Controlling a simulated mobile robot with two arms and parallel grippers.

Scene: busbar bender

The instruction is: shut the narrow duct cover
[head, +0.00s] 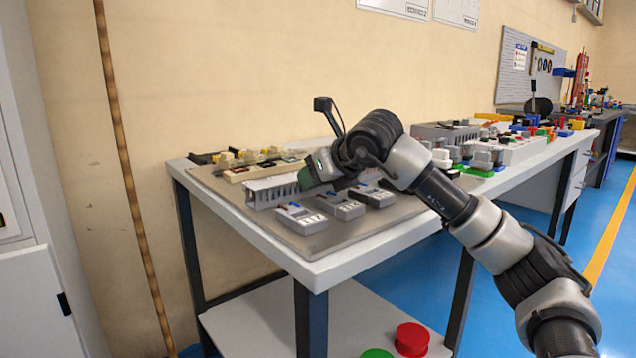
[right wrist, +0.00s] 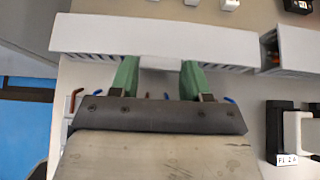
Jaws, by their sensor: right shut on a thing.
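The narrow duct (head: 268,194) is a pale slotted channel on the grey mat in the head view. Its long white cover (right wrist: 130,36) lies across the upper part of the right wrist view, with slotted duct wall showing below its edge. My right gripper (head: 310,174) reaches down at the duct's right part. In the right wrist view, its green fingers (right wrist: 159,72) are shut on a white middle part of the cover. The gripper hides some of the duct, and I cannot tell whether the cover is fully seated. My left gripper is out of view.
Several grey devices (head: 301,218) stand in front of the duct. A terminal row (head: 245,160) lies behind it. Another white duct piece (right wrist: 293,50) is at the right in the wrist view. The table's front edge (head: 345,265) is clear.

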